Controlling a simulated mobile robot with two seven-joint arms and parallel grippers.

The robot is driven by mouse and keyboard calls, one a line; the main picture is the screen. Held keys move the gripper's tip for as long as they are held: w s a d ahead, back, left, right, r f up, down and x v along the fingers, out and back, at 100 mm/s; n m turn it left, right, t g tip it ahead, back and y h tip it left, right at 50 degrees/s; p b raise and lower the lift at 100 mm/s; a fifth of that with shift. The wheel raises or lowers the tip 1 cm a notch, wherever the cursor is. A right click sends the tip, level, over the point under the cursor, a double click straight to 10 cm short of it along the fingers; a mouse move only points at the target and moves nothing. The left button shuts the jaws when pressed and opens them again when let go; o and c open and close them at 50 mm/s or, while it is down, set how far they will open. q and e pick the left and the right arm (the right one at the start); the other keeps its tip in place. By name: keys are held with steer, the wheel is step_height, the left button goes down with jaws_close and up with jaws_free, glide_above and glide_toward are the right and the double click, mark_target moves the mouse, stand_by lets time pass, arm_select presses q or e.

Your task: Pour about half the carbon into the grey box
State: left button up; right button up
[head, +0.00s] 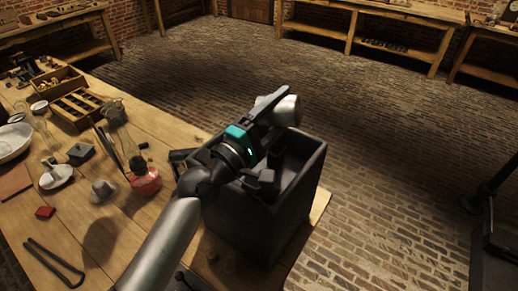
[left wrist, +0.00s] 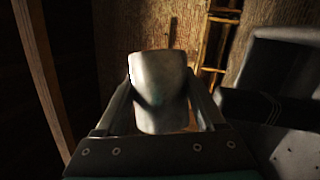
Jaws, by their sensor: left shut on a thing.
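My left gripper (head: 276,112) is shut on a pale grey, rounded vessel (head: 289,108), held above the far part of the grey box. In the left wrist view the vessel (left wrist: 158,90) sits between both fingers. Its mouth and contents cannot be made out, and no carbon can be picked out. The dark grey box (head: 268,218) is open-topped and stands at the table's right corner. My left arm and gripper cover part of its opening, and its inside is dark. My right gripper is not in view.
The wooden table (head: 140,215) holds a red-based glass lamp (head: 145,181), a grey lidded piece (head: 102,190), black tongs (head: 52,262), a compartmented wooden tray (head: 77,108) and a white dish (head: 12,142). Brick floor (head: 390,150) lies beyond the box.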

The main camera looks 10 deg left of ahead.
arm_select(q)
steer(key=shift+a+r+n+t+b, duration=0.15)
steer(key=shift+a+n+t, duration=0.1)
steer(key=shift+n, duration=0.3)
steer(key=shift+a+r+n+t+b, duration=0.15)
steer(key=shift+n+t, duration=0.1)
steer(key=shift+n, duration=0.3)
stand_by(1.8)
